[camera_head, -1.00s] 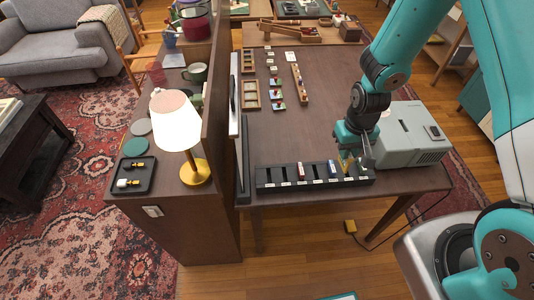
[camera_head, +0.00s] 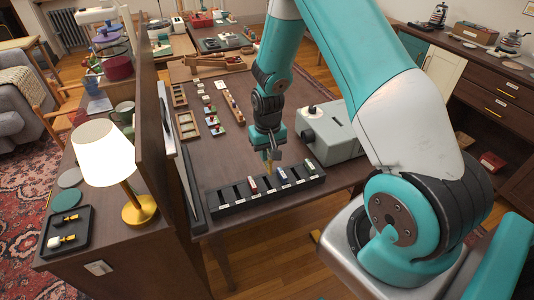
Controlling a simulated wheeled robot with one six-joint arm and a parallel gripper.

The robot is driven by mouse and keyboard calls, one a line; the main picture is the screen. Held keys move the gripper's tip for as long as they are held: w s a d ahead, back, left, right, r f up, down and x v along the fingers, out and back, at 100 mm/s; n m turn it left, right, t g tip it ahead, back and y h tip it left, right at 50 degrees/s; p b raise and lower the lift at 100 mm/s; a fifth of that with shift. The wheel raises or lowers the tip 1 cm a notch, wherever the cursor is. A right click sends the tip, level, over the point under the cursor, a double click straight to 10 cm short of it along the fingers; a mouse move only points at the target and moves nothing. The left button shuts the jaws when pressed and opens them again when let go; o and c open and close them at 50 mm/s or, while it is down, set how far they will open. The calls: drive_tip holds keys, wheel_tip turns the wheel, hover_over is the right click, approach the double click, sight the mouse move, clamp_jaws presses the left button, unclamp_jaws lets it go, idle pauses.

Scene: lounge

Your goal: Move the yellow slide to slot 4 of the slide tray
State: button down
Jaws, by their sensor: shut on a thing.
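The black slide tray (camera_head: 226,209) lies along the front edge of the dark table and has a row of slots with small white labels. My gripper (camera_head: 270,160) points down over the middle of the tray, shut on the yellow slide (camera_head: 269,168). The yellow slide is upright, between the red slide (camera_head: 253,185) on its left and the blue slide (camera_head: 283,175) on its right. It appears to be just above the tray, though its lower end is too small to judge. A green slide (camera_head: 309,164) stands at the tray's right end.
A grey projector-like box (camera_head: 331,135) stands right of my gripper, behind the tray. A dark upright partition (camera_head: 155,110) and a lit lamp (camera_head: 103,153) are on the left. Wooden racks (camera_head: 187,126) and small cards lie farther back. The table's middle is mostly clear.

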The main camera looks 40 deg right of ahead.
sight(267, 165)
drive_tip(key=shift+f+b, duration=1.95)
drive_tip(key=shift+f, duration=0.7)
drive_tip(key=shift+s+f+b, duration=0.1)
drive_tip(key=shift+f+b, duration=1.6)
drive_tip(key=shift+f, duration=0.8)
drive_tip(key=c, duration=1)
unclamp_jaws()
drive_tip(key=shift+r, duration=0.2)
drive_tip(key=shift+r+p, duration=2.5)
drive_tip(key=shift+r, duration=0.4)
